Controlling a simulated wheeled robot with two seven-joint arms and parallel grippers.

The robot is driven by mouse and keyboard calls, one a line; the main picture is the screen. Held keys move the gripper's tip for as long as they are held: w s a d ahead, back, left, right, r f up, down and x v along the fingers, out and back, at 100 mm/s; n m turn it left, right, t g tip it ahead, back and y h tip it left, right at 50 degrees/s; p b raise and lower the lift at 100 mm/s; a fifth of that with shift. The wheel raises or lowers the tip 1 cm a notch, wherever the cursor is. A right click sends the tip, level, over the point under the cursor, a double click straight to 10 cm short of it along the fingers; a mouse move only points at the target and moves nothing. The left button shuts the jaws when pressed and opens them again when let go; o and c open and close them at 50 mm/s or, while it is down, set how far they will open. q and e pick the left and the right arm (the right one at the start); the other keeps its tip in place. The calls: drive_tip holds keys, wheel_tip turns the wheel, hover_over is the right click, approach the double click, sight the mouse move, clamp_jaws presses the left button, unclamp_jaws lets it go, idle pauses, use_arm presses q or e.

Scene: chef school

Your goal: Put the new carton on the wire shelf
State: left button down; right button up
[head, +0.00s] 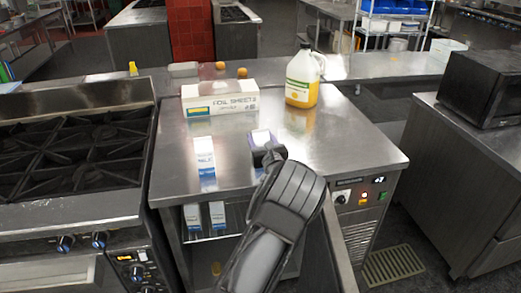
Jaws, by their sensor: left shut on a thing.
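My left gripper (266,153) is over the steel counter, shut on a small white-topped thing (261,137) that looks like a carton. The jaws and arm hide most of it. A white and blue milk carton (205,158) stands upright on the counter to the left, apart from the gripper. Below the counter top is an open compartment, where two similar cartons (193,219) (217,214) stand side by side at the left. My right gripper is not in view.
A foil sheets box (221,105) and a yellow jug (302,82) stand at the counter's back. A stove (70,150) adjoins at left. A control panel (360,194) is right of the opening. The counter's right front (350,150) is clear.

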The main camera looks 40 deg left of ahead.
use_arm(q)
drive_tip(key=shift+r, duration=0.15)
wheel_tip(320, 180, up, 9)
drive_tip(key=p, duration=0.5)
drive_tip(key=shift+r, duration=0.45)
